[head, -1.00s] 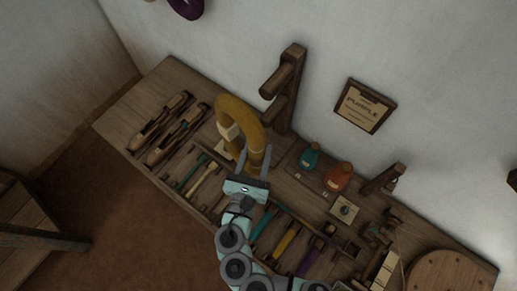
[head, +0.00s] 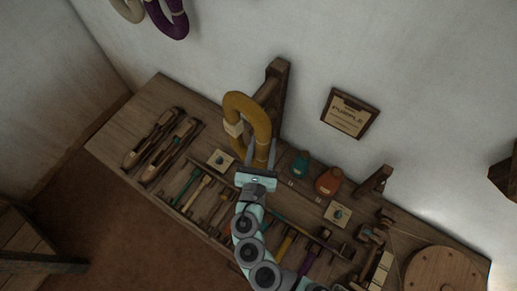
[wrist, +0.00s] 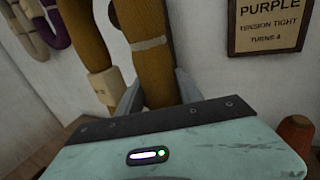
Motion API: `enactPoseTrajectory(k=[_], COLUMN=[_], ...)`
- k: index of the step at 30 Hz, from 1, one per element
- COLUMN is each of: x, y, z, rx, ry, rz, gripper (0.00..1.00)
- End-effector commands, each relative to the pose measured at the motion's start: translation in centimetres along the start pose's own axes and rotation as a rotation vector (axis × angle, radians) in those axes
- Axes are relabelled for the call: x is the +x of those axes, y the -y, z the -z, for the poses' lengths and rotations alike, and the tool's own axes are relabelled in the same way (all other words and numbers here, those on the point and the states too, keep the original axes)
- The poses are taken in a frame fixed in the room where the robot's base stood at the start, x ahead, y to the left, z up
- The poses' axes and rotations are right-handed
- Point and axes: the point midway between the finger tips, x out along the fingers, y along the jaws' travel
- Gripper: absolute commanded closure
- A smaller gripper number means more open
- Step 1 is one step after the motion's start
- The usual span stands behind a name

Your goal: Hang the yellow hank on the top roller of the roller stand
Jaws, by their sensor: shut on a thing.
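The yellow hank (head: 262,125) stands upright as a tall loop with a pale band on its left strand, above the bench in the head view. My gripper (head: 259,167) is shut on the lower part of its right strand. In the wrist view, my gripper (wrist: 157,90) has a finger on each side of the yellow hank's strand (wrist: 152,62); the banded strand hangs to the left. The roller stand (head: 279,84) is dark wood, against the wall right behind the hank. The hank covers its rollers, so I cannot tell whether the loop is around or in front of the top one.
Shuttles (head: 160,140) lie on the bench's left. A purple hank (head: 168,20) hangs on the wall. A PURPLE sign (head: 349,113) is on the wall to the right.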

Motion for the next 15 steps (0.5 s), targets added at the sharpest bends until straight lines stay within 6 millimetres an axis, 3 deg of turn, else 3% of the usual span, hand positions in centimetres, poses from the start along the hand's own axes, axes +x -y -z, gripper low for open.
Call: enactPoseTrajectory(k=[15], x=[3.9], y=[1.6], z=[0.0], rx=[0.002], ry=[0.002], rz=[0.002], gripper=[1.00])
